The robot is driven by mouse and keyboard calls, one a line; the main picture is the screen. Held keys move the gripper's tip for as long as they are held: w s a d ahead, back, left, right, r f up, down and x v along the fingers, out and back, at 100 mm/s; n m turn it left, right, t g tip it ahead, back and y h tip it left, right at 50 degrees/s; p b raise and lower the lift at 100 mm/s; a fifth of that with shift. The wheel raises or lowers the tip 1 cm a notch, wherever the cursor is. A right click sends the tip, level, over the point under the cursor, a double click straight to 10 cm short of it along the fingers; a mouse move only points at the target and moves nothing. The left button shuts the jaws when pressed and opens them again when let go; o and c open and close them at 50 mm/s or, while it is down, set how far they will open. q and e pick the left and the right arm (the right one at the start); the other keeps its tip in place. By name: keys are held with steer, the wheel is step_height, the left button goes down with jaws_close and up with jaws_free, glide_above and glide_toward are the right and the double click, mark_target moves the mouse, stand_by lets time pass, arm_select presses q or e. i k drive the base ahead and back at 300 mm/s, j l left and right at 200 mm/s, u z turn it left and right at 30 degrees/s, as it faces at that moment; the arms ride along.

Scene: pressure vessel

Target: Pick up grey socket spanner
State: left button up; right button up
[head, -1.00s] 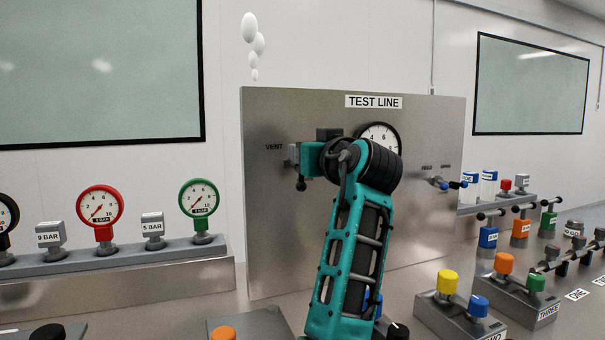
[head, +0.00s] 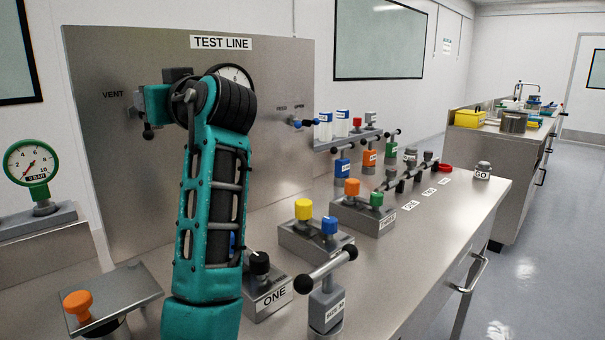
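The grey socket spanner (head: 326,302) stands upright near the bench's front edge, below centre in the head view. It has a grey labelled body and a metal cross-bar with black knobs on its ends. Its lower end is cut off by the picture's edge. One teal arm, which I take as my left, rises from the bottom left. Its gripper (head: 142,107) is up at the vent valve on the TEST LINE panel (head: 285,110), far from the spanner. The wrist hides the fingers, so their grip is unclear. My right gripper is not in view.
Block ONE (head: 268,297) stands left of the spanner, close by. A block with yellow and blue knobs (head: 303,238) and block THREE (head: 370,215) are behind it. Blue (head: 342,167), orange (head: 369,160) and green (head: 391,149) spanners stand farther back. Bench top right of the spanner is clear.

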mark_target(326, 302)
steer(key=k+l, duration=0.25)
steer(key=l, duration=0.2)
steer(key=k+l, duration=0.25)
steer(key=l, duration=0.15)
steer(key=k+l, duration=0.3)
steer(key=l, duration=0.15)
steer(key=k+l, duration=0.25)
steer(key=l, duration=0.2)
steer(key=k+l, duration=0.25)
steer(key=l, duration=0.2)
